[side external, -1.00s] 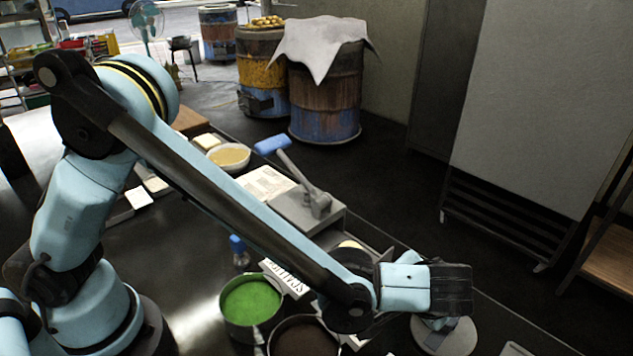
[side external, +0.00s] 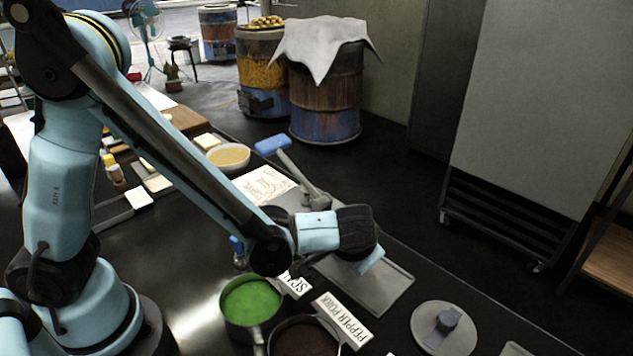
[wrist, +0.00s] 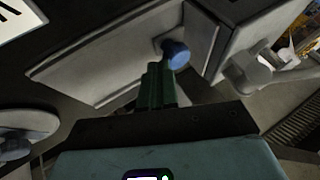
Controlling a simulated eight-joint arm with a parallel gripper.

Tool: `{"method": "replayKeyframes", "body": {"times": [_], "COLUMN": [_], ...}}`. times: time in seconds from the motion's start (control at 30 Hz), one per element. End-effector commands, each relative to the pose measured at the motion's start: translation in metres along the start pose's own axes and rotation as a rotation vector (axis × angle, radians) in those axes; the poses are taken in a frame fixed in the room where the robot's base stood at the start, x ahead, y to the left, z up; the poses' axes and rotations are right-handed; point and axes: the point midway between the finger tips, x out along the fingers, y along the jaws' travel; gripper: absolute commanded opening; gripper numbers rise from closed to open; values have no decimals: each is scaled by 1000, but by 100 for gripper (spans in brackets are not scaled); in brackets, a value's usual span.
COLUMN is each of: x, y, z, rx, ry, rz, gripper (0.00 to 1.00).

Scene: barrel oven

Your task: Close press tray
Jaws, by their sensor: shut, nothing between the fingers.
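The grey press (side external: 300,195) stands on the dark worktop with its blue-handled lever (side external: 272,145) raised. The flat grey press tray (side external: 383,292) extends out from it toward the lower right; in the wrist view the tray (wrist: 105,62) lies next to the press body (wrist: 240,45). A blue knob (wrist: 176,55) on a grey mount stands over the tray near the press. My gripper (wrist: 160,72) has its green fingers shut and empty, close by the knob; I cannot tell whether they touch. In the side view my wrist hides the joint of tray and press.
A green-filled pot (side external: 250,300), a dark-filled pot (side external: 303,338) and a "PEPPER PORK" label (side external: 342,318) are in front of the tray. A grey disc with a blue knob (side external: 445,322) lies to its right. A bowl (side external: 228,157) stands behind, left of the press.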

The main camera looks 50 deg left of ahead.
Motion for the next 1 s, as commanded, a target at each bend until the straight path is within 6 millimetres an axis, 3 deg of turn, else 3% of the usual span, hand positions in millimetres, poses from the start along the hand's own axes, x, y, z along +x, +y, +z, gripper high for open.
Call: {"method": "replayKeyframes", "body": {"times": [0.4,0.57,0.8,1.0], "x": [3,0,-20,-56], "y": [-8,-1,37,34], "z": [2,2,1,1], "rx": [-2,-1,8,7], "ry": [-3,-2,6,6], "rz": [-8,-7,8,9], "gripper": [0,0,0,0]}}
